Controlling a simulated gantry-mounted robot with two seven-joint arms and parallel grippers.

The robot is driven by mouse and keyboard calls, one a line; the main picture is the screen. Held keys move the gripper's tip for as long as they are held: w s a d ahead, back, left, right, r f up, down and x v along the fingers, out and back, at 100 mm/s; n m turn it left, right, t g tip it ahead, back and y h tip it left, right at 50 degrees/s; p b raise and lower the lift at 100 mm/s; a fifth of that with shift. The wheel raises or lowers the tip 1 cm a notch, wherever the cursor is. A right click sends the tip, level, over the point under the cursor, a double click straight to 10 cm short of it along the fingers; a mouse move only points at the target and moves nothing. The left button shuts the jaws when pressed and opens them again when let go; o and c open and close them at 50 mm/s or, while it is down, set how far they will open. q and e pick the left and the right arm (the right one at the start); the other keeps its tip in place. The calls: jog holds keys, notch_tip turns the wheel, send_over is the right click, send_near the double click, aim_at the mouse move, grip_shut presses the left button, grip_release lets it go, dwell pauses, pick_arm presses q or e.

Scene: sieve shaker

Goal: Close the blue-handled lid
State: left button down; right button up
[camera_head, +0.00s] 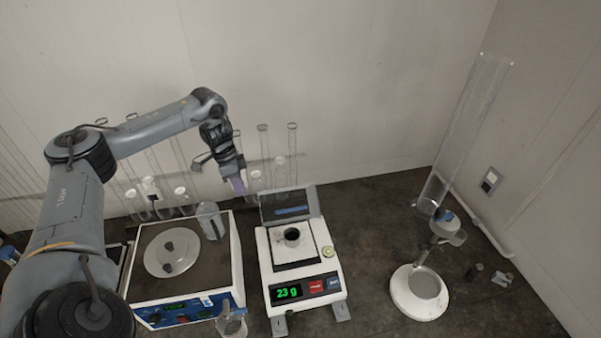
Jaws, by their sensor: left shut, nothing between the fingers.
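The lid (271,214) with a blue handle strip (291,210) stands raised at the back edge of the white scale (334,284). A small dark cup (291,236) sits on the scale's weighing area, uncovered in front of the lid. My left gripper (238,186) is shut and empty. It points down, above and just left of the lid, apart from it in the picture. Its exact distance in depth is hard to tell. My right gripper is not in view.
Left of the scale is a white-and-blue device (225,262) with a round plate (172,252), a clear bottle (211,221) and a beaker (231,322). Glass tubes stand behind. A tall clear cylinder (470,130) and white round stand (401,287) are at right.

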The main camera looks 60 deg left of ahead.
pick_arm(q)
jog(key=w+d+r+t+h+p, duration=0.1)
jog(key=w+d+r+p, duration=0.5)
jog(key=w+r+p, duration=0.35)
jog(key=b, duration=0.6)
send_over(290, 198)
jog(key=s, duration=0.2)
jog(key=shift+m, duration=0.3)
jog(key=f, duration=0.5)
jog(key=shift+w+a+f, duration=0.1)
jog(key=shift+a, duration=0.15)
jog(key=d+f, duration=0.1)
jog(key=f, duration=0.1)
jog(key=d+f, duration=0.1)
jog(key=shift+d+f, duration=0.1)
jog(key=shift+f, duration=0.25)
jog(key=shift+d+f+p, duration=0.4)
jog(key=shift+f+p, duration=0.05)
jog(key=shift+f, duration=0.15)
jog(key=shift+d+f, duration=0.2)
jog(key=shift+f, duration=0.1)
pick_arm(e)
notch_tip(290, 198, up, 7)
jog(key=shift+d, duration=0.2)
pick_arm(q)
jog(key=shift+d, duration=0.15)
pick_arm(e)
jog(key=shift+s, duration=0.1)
